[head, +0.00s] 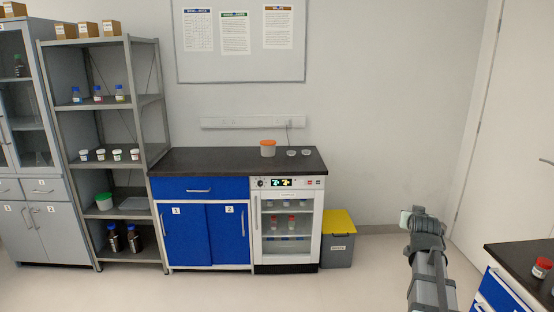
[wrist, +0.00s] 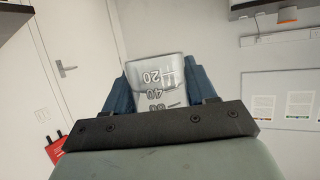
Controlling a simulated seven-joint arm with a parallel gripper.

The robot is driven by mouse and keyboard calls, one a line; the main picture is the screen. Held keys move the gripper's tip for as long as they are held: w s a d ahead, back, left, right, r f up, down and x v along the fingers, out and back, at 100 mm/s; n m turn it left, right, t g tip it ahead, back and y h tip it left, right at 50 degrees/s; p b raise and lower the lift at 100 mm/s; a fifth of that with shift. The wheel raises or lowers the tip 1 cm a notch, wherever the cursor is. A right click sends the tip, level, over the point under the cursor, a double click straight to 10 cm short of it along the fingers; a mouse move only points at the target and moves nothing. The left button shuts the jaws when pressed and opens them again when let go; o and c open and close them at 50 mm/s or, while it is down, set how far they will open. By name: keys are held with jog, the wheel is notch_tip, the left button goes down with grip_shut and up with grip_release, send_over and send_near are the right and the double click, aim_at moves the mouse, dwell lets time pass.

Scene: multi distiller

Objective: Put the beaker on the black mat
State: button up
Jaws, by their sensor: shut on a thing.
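The beaker (wrist: 155,72) is clear glass with printed graduations. In the wrist view it sits between the two blue fingers of my gripper (wrist: 158,85), which are shut on it. The beaker cannot be clearly made out there. No black mat can be made out in either view.
Another dark counter (head: 505,256) with red-capped jars (head: 542,268) is at lower right. Open floor lies between.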

jog(key=w+a+r+n+t+y, duration=0.1)
jog(key=w+a+n+y, duration=0.15)
jog(key=a, duration=1.25)
jog(key=w+a+r+n+y, duration=0.2)
jog(key=a+y, duration=0.1)
jog(key=a, duration=1.1)
jog(key=s+d+f+m+g+h, duration=0.1)
jog(key=s+d+m+h, duration=0.15)
jog(key=d, duration=1.05)
jog(key=s+d+f+m+h, duration=0.1)
jog(key=s+d+f+h, duration=0.15)
jog(key=d, duration=0.95)
jog(key=s+d+f+m+g+h, duration=0.1)
jog(key=s+d+m+h, duration=0.15)
jog(key=d, duration=1.05)
jog(key=s+d+f+m+g+h, duration=0.1)
jog(key=s+d+m+g+h, duration=0.1)
jog(key=s+d, duration=0.7)
jog(key=s+d+f+m+g+h, duration=0.2)
jog(key=s+d, duration=0.6)
jog(key=d, duration=0.8)
jog(key=s+d+f+m+g+h, duration=0.2)
jog(key=s+d+m+g, duration=0.2)
jog(key=s+d, duration=0.5)
jog(key=d+m, duration=0.1)
jog(key=d, duration=0.3)
jog(key=shift+s+m+g, duration=0.35)
jog(key=shift+g, duration=0.05)
